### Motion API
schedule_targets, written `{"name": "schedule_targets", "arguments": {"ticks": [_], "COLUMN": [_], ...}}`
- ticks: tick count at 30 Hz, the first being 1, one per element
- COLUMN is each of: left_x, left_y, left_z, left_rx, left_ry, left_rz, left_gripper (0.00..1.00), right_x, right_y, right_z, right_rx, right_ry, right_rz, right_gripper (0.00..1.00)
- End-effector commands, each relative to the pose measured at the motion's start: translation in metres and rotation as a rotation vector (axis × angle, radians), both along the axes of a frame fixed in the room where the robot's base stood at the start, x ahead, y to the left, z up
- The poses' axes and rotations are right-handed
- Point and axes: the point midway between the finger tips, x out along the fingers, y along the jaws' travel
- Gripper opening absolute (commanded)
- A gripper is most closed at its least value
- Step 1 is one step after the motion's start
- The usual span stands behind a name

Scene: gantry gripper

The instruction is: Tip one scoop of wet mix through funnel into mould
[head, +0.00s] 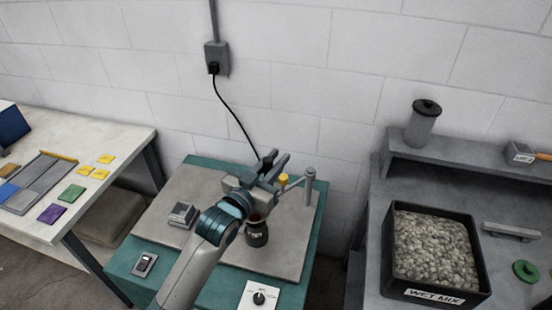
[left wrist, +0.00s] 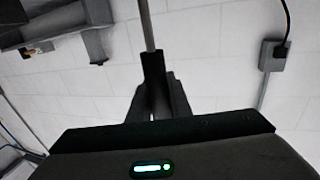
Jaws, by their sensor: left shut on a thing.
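My left gripper (head: 270,164) reaches over the grey-topped bench. In the left wrist view its dark fingers (left wrist: 153,65) are shut on a thin grey rod (left wrist: 147,25), whose far end is out of that view. I cannot tell whether a scoop is on it. A dark labelled vessel (head: 257,236) stands below the gripper, its top partly hidden by my arm; I cannot tell whether it is funnel or mould. The wet mix (head: 435,248) fills a black bin (head: 432,296) on the right bench. My right gripper is not in view.
A grey post (head: 309,186) and a yellow-topped part (head: 283,180) stand close right of my gripper. A small grey block (head: 182,215) and a switch box (head: 145,264) are left. A lidded cylinder (head: 423,124) stands on the right shelf (head: 460,158).

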Motion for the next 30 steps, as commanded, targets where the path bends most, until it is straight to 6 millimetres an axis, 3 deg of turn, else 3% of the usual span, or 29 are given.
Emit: {"name": "schedule_targets", "arguments": {"ticks": [11, 24, 30], "left_x": [0.0, 0.0, 0.013], "left_y": [0.0, 0.0, 0.012], "left_z": [-0.011, -0.045, -0.037], "left_rx": [-0.001, -0.001, -0.095], "left_ry": [-0.001, -0.001, 0.105], "left_rz": [0.001, 0.001, 0.002], "left_gripper": [0.0, 0.0, 0.0], "right_x": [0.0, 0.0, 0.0], "right_y": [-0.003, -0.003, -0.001], "right_z": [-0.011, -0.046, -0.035], "right_rx": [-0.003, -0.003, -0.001], "right_ry": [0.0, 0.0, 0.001], "right_rz": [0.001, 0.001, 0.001], "right_gripper": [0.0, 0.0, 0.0]}}
